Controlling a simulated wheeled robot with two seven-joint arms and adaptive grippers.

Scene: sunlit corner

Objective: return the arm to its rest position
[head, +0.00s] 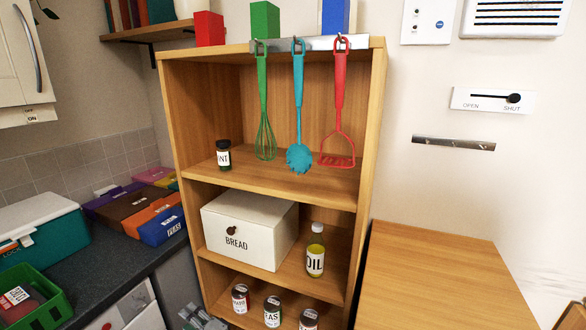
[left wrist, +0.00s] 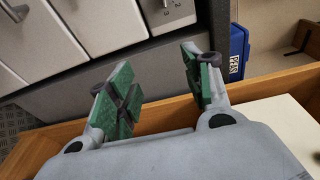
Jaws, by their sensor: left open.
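My left gripper (head: 200,318) shows at the bottom edge of the head view, low beside the left side of the wooden shelf unit (head: 378,150). In the left wrist view my left gripper (left wrist: 158,85) has its two green-padded fingers spread apart with nothing between them. Most of the left arm is out of the head view. My right gripper is in neither view.
The shelf unit holds a white bread box (head: 250,232), an oil bottle (head: 315,250) and several jars. A dark counter (head: 100,255) with boxes stands left; a wooden surface (head: 440,285) lies right.

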